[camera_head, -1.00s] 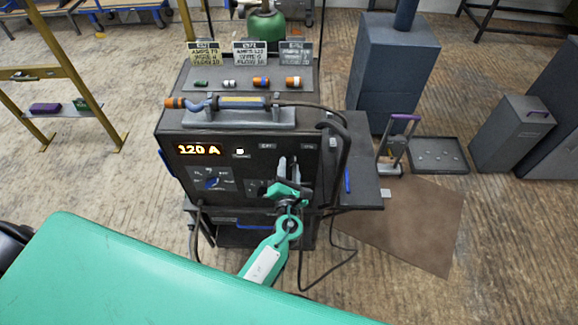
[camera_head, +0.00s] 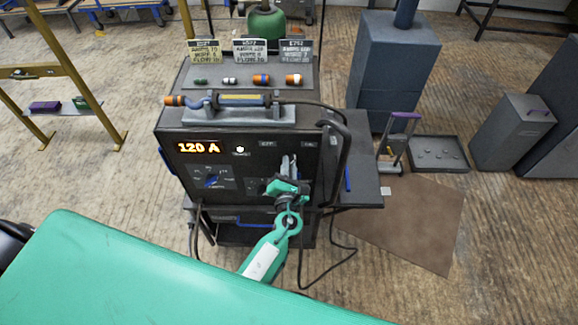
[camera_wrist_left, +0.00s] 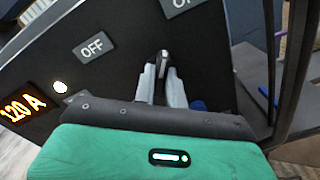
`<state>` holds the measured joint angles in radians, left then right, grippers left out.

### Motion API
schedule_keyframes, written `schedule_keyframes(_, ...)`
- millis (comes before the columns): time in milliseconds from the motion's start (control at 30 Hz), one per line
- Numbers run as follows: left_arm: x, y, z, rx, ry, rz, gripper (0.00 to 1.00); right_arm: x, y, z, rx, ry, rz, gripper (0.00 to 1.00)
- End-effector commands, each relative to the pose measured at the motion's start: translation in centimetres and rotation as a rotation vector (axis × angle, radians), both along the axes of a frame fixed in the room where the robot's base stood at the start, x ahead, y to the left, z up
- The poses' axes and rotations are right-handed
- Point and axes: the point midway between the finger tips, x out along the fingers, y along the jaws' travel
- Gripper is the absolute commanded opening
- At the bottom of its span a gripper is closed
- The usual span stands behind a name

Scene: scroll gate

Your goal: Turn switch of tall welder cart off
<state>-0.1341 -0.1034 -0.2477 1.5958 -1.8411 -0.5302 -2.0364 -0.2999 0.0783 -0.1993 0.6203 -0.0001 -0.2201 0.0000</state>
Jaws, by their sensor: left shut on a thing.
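The tall welder cart (camera_head: 245,158) is a dark box with a lit orange "120 A" display (camera_head: 199,148). Its front carries an OFF label (camera_head: 267,144) and, to the right, a second label (camera_head: 308,143) that is partly cut off in the left wrist view. My left gripper (camera_head: 289,165) is at the right part of this front panel. In the left wrist view, its grey fingers are shut on the small dark switch lever (camera_wrist_left: 162,62), between and below the two labels. The fingers hide most of the switch, and I cannot tell which label it points to. My right gripper is not in view.
A torch (camera_head: 240,101) lies on the cart top, with its cable looping down the right side. Small nozzles and cards stand behind it. A blue-grey cabinet (camera_head: 393,75) and a low tray (camera_head: 438,153) stand to the right. A brown mat (camera_head: 415,220) lies on the floor.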

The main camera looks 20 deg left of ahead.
Motion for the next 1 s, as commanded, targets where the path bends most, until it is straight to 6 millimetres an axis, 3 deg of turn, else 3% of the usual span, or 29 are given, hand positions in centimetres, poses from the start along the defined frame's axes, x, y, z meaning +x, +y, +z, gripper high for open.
schedule_keyframes(1000,0.0,0.0,-0.4,-0.873,-0.252,-0.001,0.0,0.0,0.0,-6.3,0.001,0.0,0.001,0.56)
